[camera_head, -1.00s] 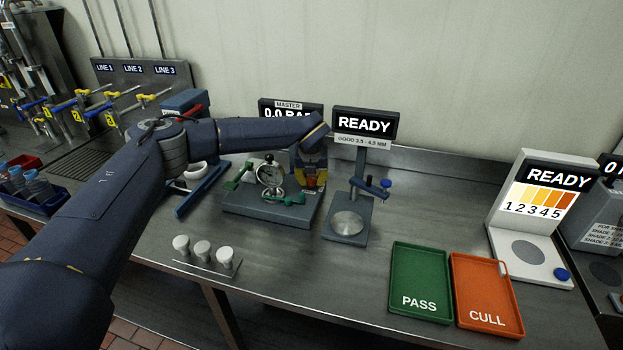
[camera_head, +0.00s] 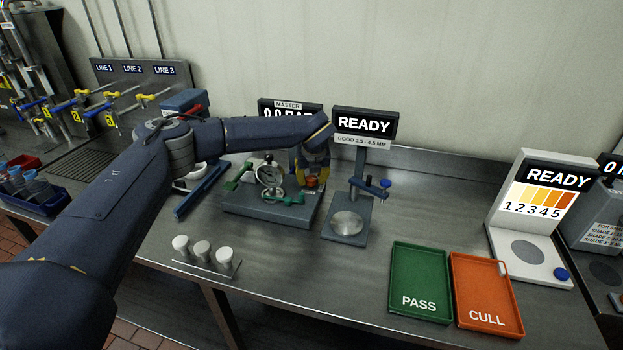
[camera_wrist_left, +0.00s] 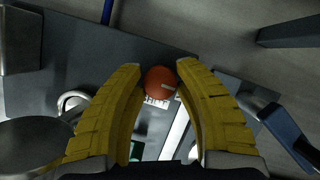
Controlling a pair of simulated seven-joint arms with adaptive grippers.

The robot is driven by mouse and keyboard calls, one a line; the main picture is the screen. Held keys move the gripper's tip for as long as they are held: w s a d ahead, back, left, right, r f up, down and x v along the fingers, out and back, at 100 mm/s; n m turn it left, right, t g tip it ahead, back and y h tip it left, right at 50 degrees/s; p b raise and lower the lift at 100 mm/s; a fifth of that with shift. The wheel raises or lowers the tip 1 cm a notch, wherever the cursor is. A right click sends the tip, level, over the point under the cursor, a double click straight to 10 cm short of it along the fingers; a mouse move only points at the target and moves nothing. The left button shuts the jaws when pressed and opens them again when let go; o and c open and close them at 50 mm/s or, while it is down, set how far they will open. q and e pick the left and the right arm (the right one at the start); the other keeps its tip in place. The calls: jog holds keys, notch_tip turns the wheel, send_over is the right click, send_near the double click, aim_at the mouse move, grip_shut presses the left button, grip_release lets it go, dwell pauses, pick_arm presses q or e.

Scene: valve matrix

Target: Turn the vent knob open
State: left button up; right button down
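The vent knob is a round orange-red knob with a pale mark on top. It sits on the right side of the dark grey gauge fixture (camera_head: 250,214) in the head view (camera_head: 312,182). In the left wrist view the knob (camera_wrist_left: 160,81) shows between the tips of my left gripper (camera_wrist_left: 159,72). My left gripper (camera_head: 313,178) points down over the knob, its yellow fingers apart on either side. The gap to the knob is very small, and I cannot tell whether they touch. A white label by the knob is partly hidden. My right gripper is not in view.
A dial gauge (camera_head: 269,174) and green clamp handles (camera_head: 288,199) stand left of the knob. A thickness gauge stand (camera_head: 347,224) is close on the right. Green PASS (camera_head: 420,262) and orange CULL (camera_head: 485,265) trays lie farther right.

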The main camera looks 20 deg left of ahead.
pick_arm(q)
jog(key=o, duration=0.5)
jog(key=shift+f, duration=0.1)
jog(key=v, duration=1.2)
jog(key=shift+d, duration=0.1)
